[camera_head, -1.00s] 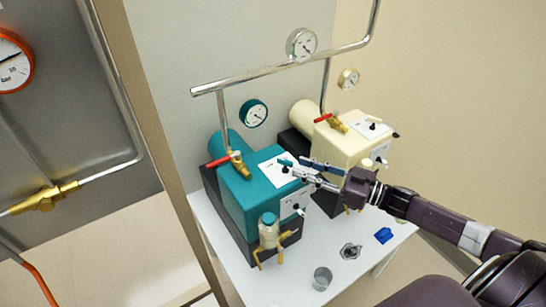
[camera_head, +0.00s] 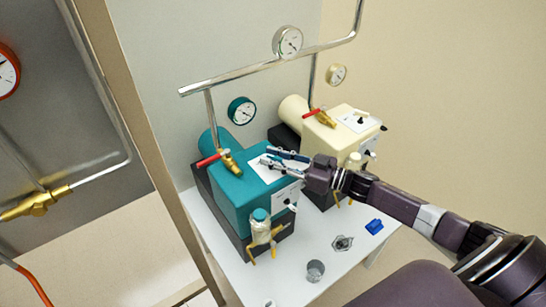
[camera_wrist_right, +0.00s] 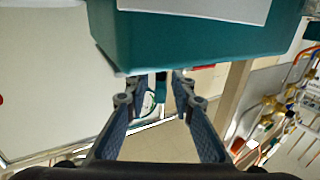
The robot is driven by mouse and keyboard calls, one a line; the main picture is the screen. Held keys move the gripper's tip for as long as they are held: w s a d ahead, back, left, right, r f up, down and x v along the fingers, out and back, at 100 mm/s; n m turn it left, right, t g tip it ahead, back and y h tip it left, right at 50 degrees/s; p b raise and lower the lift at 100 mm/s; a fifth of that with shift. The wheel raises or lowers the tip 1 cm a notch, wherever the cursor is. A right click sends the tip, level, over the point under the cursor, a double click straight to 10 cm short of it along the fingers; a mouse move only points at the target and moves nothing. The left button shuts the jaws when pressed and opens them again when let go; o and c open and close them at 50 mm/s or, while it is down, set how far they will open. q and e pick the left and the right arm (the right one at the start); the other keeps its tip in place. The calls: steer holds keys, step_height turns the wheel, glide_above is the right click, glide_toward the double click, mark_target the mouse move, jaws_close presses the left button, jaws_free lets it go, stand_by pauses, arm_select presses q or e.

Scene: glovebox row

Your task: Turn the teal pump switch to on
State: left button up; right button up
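The teal pump (camera_head: 240,205) stands on the left of a white table, with a white plate (camera_head: 257,174) on its top. My right gripper (camera_head: 267,156) reaches over that plate from the right. Its two fingers are apart, with no object clearly held between them. A switch on the plate cannot be made out behind the fingers. In the wrist view, the right gripper (camera_wrist_right: 152,88) shows spread fingers close to the teal pump body (camera_wrist_right: 190,42); contact cannot be told. The plate (camera_wrist_right: 210,8) shows at that view's top edge. My left gripper is not in view.
A cream pump (camera_head: 325,140) stands at the right. A red-handled valve (camera_head: 212,158) and a steel pipe (camera_head: 240,78) lie behind my gripper. A bottle (camera_head: 261,228), a metal cup (camera_head: 315,270) and a blue item (camera_head: 374,226) are at the table's front.

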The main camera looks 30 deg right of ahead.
jaws_close()
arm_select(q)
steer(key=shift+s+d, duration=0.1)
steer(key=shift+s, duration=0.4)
